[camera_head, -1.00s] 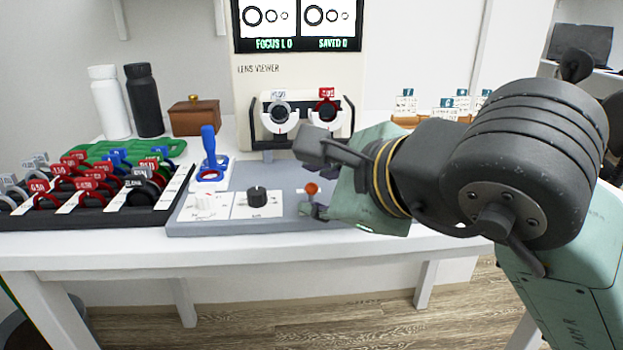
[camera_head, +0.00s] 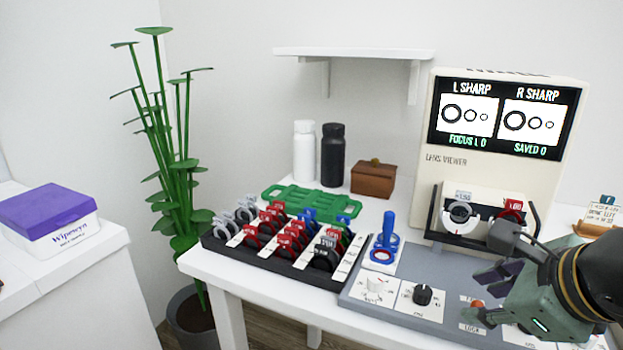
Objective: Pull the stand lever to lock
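The stand lever's orange-red knob (camera_head: 477,304) shows on the grey control base (camera_head: 440,268), just above a label reading LOCK. My gripper (camera_head: 492,279) comes in from the right, its fingers spread apart. The lower fingertip is close beside the knob; I cannot tell whether it touches. The upper finger is up in front of the lens holder. The lever's shaft is mostly hidden. The lens viewer (camera_head: 446,172) stands behind, its screen reading L SHARP, R SHARP, FOCUS L 0 and SAVED 0.
Left of the lever are a black knob (camera_head: 423,294), a white knob (camera_head: 375,285) and a blue joystick (camera_head: 388,228). A black tray (camera_head: 300,272) of lenses lies farther left, by a green rack (camera_head: 325,196). A wooden box (camera_head: 373,181) and two bottles stand behind.

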